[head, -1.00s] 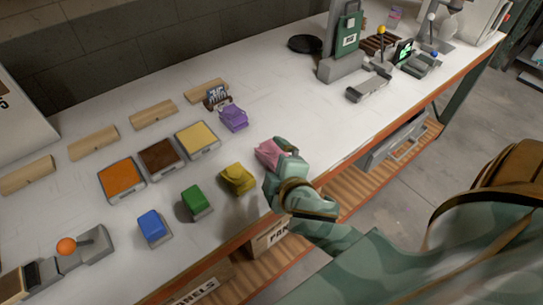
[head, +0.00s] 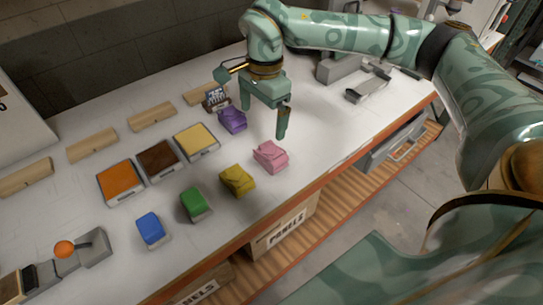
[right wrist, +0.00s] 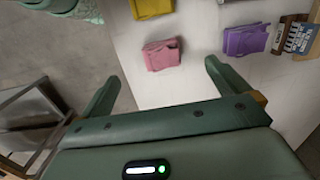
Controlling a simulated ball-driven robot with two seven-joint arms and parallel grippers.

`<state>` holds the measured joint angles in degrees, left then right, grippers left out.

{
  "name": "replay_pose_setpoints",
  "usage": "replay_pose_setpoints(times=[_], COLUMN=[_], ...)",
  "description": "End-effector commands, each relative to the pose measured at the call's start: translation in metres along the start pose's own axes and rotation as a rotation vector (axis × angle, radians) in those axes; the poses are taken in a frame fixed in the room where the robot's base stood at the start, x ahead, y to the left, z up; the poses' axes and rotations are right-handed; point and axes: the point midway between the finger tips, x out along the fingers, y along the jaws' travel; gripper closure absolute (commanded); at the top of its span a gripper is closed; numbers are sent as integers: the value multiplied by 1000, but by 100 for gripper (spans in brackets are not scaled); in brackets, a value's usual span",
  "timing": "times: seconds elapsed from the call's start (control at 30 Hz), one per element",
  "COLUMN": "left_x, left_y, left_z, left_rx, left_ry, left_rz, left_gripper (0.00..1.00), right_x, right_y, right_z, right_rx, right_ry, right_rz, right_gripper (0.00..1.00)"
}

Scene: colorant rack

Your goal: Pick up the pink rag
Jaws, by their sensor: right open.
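The pink rag (head: 270,156) is a folded bundle lying on the white bench near its front edge, right of the yellow rag. My right gripper (head: 263,118) hangs above the bench behind the rag, its fingers apart and empty. In the right wrist view the pink rag (right wrist: 162,54) lies beyond the open fingers (right wrist: 160,82), roughly between their lines and not touched. My left gripper does not show.
A yellow rag (head: 237,180) and a purple rag (head: 232,120) lie close by. Green (head: 195,204) and blue (head: 150,229) bundles are further left. Orange (head: 120,180), brown and yellow trays stand behind them. The bench front edge is just in front of the pink rag.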

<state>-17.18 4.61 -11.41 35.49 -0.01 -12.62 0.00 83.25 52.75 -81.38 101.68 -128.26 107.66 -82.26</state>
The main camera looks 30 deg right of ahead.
Motion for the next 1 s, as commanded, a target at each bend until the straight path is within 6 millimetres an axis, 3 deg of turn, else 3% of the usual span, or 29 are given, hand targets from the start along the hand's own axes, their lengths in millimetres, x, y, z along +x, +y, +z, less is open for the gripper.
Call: replay_pose_setpoints(times=[0.13, 0.5, 0.73, 1.0], left_x=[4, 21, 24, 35], left_y=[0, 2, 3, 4], left_z=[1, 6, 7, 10], left_rx=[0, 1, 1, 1], left_ry=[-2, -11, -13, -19], left_rz=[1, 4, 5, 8], left_gripper=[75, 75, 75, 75], right_x=[5, 89, 108, 150], right_y=[2, 3, 3, 4], right_z=[-22, -26, -28, -34], right_rx=[32, 32, 32, 31], right_ry=[65, 64, 62, 61], right_rz=[17, 18, 16, 17], right_gripper=[0, 0, 0, 0])
